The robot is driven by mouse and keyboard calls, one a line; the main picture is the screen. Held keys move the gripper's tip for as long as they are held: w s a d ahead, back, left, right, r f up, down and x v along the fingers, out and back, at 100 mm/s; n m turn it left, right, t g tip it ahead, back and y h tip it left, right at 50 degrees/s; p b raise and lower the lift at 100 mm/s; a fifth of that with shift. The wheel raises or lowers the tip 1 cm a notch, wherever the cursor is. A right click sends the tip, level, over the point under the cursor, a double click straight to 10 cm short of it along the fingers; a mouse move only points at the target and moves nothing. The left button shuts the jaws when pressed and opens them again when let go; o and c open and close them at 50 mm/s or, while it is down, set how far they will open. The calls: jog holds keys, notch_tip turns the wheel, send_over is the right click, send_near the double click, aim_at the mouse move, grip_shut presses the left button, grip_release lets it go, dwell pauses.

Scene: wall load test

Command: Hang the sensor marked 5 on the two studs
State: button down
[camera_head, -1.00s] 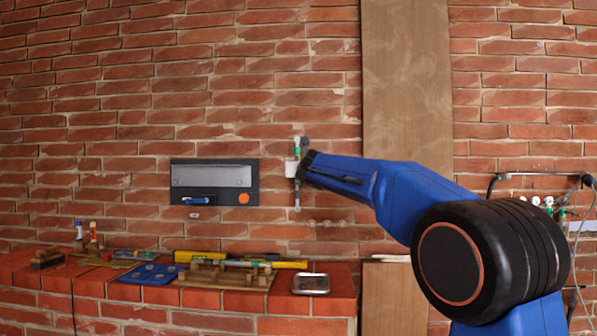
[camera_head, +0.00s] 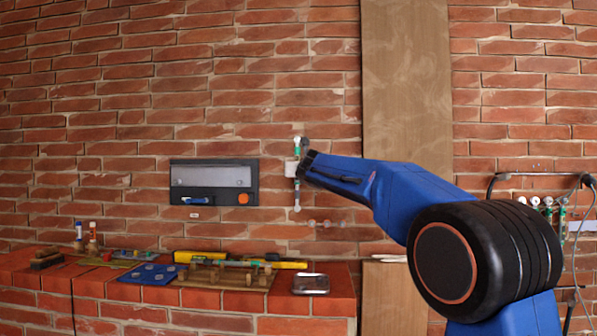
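A slim upright piece with green and pale parts (camera_head: 297,188) shows at the brick wall, left of the arm's end. It has a small white block (camera_head: 290,168) at its middle and a grey rounded top. It may be the sensor, but no number 5 can be read. My gripper (camera_head: 302,165) is at the same spot, mostly hidden by my blue wrist. Its fingers cannot be made out, nor whether they hold the piece. The two studs cannot be clearly told; faint pale spots (camera_head: 312,223) show on the wall below.
A dark wall panel (camera_head: 214,182) with an orange knob is to the left. The brick ledge (camera_head: 340,306) below carries a metal tray (camera_head: 311,284), a yellow tool (camera_head: 194,257), a wooden rack (camera_head: 228,278) and a blue mat (camera_head: 150,274). A rack with cables (camera_head: 545,205) stands right of the wooden board (camera_head: 405,80).

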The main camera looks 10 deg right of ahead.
jog(key=shift+w, duration=0.1)
dwell(0.3)
jog(key=c, duration=1.3)
grip_release()
jog(key=shift+c, duration=0.2)
jog(key=s+a, duration=0.2)
jog(key=s, duration=0.4)
jog(key=shift+s, duration=0.35)
